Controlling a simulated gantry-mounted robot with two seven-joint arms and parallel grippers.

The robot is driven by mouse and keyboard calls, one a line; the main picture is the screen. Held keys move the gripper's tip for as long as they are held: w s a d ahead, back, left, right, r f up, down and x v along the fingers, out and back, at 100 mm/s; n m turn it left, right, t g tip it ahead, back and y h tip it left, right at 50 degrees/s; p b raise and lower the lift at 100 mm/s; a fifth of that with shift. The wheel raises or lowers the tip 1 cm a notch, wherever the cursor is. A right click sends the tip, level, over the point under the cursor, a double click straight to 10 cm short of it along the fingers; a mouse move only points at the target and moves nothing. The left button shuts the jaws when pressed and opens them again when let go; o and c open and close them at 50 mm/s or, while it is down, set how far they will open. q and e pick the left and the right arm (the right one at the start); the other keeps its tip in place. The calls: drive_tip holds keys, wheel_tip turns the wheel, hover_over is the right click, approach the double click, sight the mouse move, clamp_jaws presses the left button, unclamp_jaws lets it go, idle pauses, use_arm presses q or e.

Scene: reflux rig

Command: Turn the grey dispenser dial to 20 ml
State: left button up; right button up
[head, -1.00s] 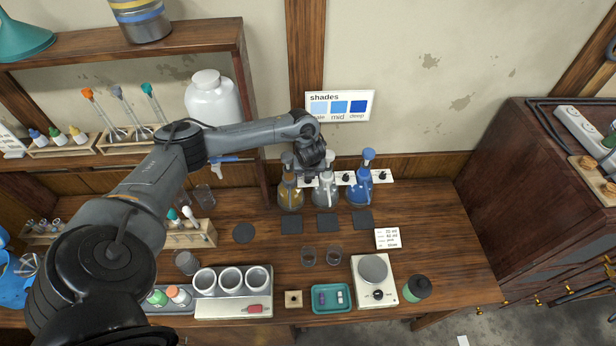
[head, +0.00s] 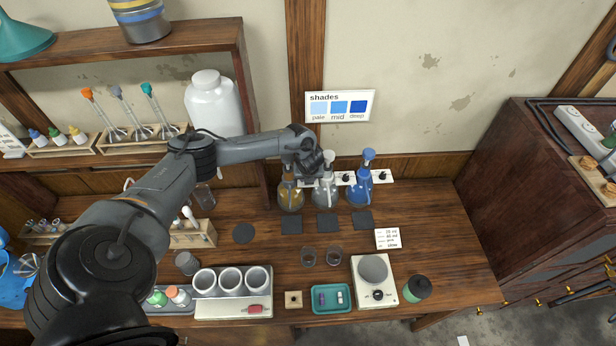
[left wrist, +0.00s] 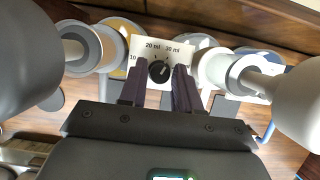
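The grey dispenser (head: 325,192) stands at the back of the bench, between the amber one (head: 290,197) and the blue one (head: 360,193). My left gripper (head: 308,177) is down at the white dial strip between the amber and grey dispensers and hides the dial there. In the left wrist view, a black dial (left wrist: 159,71) on a white plate marked 10, 20 ml and 30 ml shows just beyond and between my open dark fingertips (left wrist: 160,78). Contact is not clear. The dial's pale mark is small and seems to lean up and right. My right gripper is not in view.
Two more dials (head: 346,178) show on the strip to the right. Dark square mats (head: 327,224) lie before the dispensers. A shades sign (head: 340,106) hangs above.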

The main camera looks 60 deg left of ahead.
use_arm(q)
clamp_jaws()
drive_tip(key=shift+w+r+n+g+p, duration=0.1)
drive_tip(key=shift+n+g+p, duration=0.2)
drive_tip(key=shift+n+p, duration=0.5)
drive_tip(key=shift+n, duration=0.7)
drive_tip(key=shift+o, duration=1.8)
unclamp_jaws()
drive_tip(key=shift+d+r, duration=0.2)
drive_tip(key=shift+r, duration=0.2)
drive_tip(key=w+p+v, duration=0.1)
drive_tip(key=v, duration=0.8)
drive_tip(key=shift+s+d+r, duration=0.25)
drive_tip(key=shift+s+r, duration=0.05)
drive_tip(key=shift+s, duration=0.1)
